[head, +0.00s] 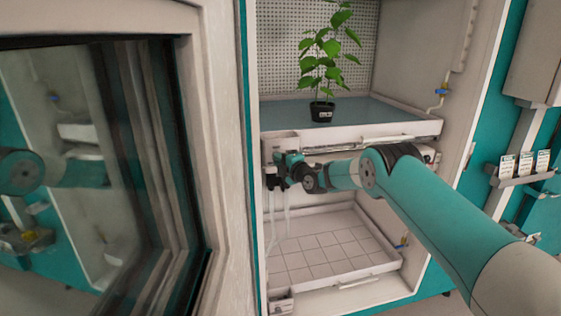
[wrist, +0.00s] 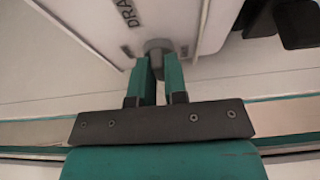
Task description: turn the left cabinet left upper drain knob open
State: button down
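In the wrist view a small grey round knob (wrist: 158,45) sits on a pale panel beside dark lettering that begins "DRA". The two teal fingers of my gripper (wrist: 157,60) reach up to it, one at each side. A grey part of the knob fills the narrow gap between the fingertips, so the gripper appears shut on it. In the head view my gripper (head: 277,168) is at the left front of the cabinet, just below the upper tray (head: 370,132). The knob is hidden there behind the gripper and wrist.
A potted green plant (head: 322,111) stands on the upper shelf. Below is a lower tray (head: 335,255) with a tiled floor. An open glazed door (head: 195,150) stands close on the left. Thin pale tubes hang below the gripper.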

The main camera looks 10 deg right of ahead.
jog(key=shift+f+b, duration=0.2)
jog(key=shift+b, duration=0.6)
jog(key=m+t+h+b, duration=0.2)
jog(key=m+b, duration=0.5)
jog(key=b, duration=0.2)
jog(key=m+t+h+b, duration=0.2)
jog(key=m+b, duration=0.6)
jog(key=b, duration=0.2)
jog(key=m+t+h+b, duration=0.1)
jog(key=m+h+b, duration=0.2)
jog(key=m+b, duration=0.4)
jog(key=shift+a+f+t+b, duration=0.15)
jog(key=shift+a+t+b, duration=0.25)
jog(key=shift+b, duration=1.2)
jog(key=shift+m, duration=0.3)
jog(key=c, duration=1.1)
grip_release()
jog(key=shift+c, duration=0.2)
